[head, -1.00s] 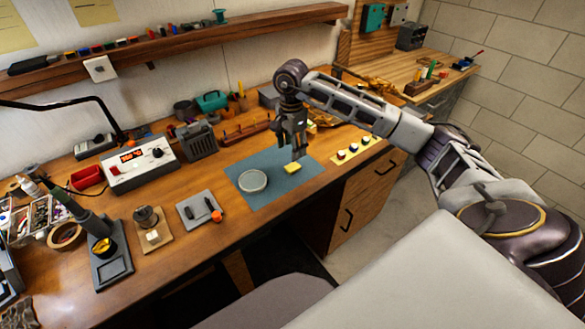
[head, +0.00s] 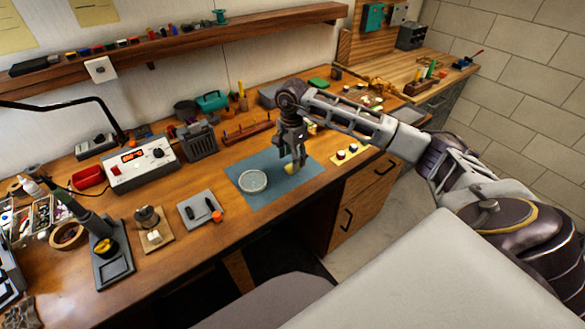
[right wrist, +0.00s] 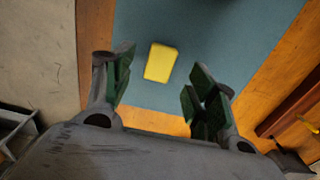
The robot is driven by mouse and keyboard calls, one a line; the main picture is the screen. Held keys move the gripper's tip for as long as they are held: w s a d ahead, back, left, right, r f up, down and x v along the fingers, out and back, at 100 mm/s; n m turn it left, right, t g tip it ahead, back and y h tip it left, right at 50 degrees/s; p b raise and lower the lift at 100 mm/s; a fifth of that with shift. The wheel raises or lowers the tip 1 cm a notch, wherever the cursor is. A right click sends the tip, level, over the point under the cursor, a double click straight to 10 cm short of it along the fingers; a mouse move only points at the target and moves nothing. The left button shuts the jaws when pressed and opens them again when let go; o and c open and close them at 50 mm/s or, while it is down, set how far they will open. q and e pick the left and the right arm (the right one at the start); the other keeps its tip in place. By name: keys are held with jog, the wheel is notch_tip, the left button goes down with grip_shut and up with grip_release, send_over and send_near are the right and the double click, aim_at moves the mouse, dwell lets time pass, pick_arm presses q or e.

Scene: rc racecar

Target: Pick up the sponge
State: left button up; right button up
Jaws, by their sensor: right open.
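The yellow sponge (right wrist: 161,62) lies flat on the blue mat (right wrist: 215,40) in the right wrist view, ahead of the fingertips and between their lines. In the head view only a small part of the sponge (head: 290,168) shows beneath my right gripper (head: 294,163); the fingers hide the rest. My right gripper (right wrist: 158,85) is open and empty, pointing down above the sponge. My left gripper is not in view.
A round pale dish (head: 253,181) sits on the mat left of the gripper. A yellow strip with round pieces (head: 349,155) lies to the right. A grey tray with small tools (head: 200,209) stands further left. The mat's front part is clear.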

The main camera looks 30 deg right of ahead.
notch_tip(320, 180, down, 3)
jog(key=shift+d+r, duration=0.1)
jog(key=shift+r, duration=0.05)
jog(key=shift+f+p, duration=0.3)
jog(key=shift+f, duration=0.2)
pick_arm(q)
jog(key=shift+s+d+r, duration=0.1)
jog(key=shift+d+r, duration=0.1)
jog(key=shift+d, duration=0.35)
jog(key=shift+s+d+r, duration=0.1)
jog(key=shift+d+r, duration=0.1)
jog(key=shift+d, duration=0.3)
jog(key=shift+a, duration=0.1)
pick_arm(e)
jog(key=shift+c, duration=0.2)
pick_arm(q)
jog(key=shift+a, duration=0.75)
pick_arm(e)
jog(key=c, duration=0.7)
